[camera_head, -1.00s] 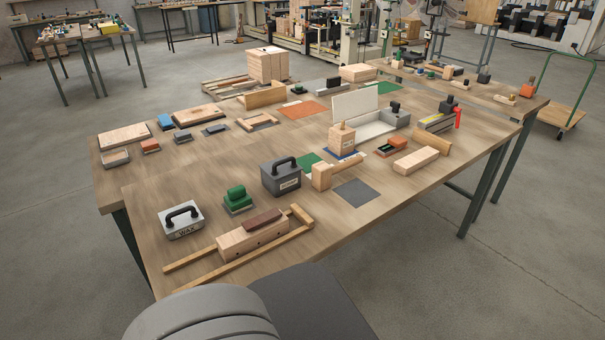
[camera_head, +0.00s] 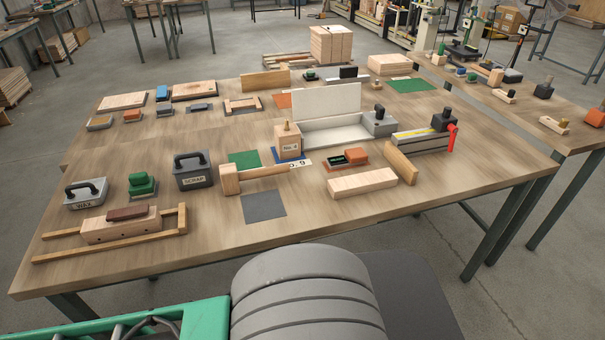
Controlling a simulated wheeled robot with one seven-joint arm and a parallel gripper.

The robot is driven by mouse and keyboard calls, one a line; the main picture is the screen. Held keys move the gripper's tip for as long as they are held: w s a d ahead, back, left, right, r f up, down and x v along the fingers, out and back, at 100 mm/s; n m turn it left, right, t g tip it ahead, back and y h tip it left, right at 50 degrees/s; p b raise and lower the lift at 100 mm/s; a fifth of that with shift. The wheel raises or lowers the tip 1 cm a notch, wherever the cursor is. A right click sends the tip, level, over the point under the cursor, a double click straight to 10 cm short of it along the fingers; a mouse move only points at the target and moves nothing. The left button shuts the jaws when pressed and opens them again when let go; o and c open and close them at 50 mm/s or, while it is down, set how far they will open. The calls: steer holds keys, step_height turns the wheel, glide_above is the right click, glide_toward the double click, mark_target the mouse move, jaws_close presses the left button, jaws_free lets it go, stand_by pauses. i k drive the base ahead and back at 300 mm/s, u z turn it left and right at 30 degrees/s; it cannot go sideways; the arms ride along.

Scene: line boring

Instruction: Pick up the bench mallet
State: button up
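The bench mallet (camera_head: 229,180) lies on the wooden workbench (camera_head: 340,225). It has a pale block-shaped wooden head and a handle (camera_head: 262,173) pointing right. Its head is near the left edge of a dark grey mat, and its handle reaches towards a wooden block with a knob on top. Nothing is holding the mallet.
Near the mallet are the grey mat (camera_head: 264,206), a green mat (camera_head: 244,159), the knobbed block (camera_head: 288,141), a dark handled box (camera_head: 193,171) and a pale plank (camera_head: 362,183). A wooden frame (camera_head: 120,230) lies front left.

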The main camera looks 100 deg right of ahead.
mark_target(229, 178)
steer(key=k, duration=0.9)
steer(key=z, duration=0.5)
steer(key=i, duration=0.5)
steer(key=z, duration=0.05)
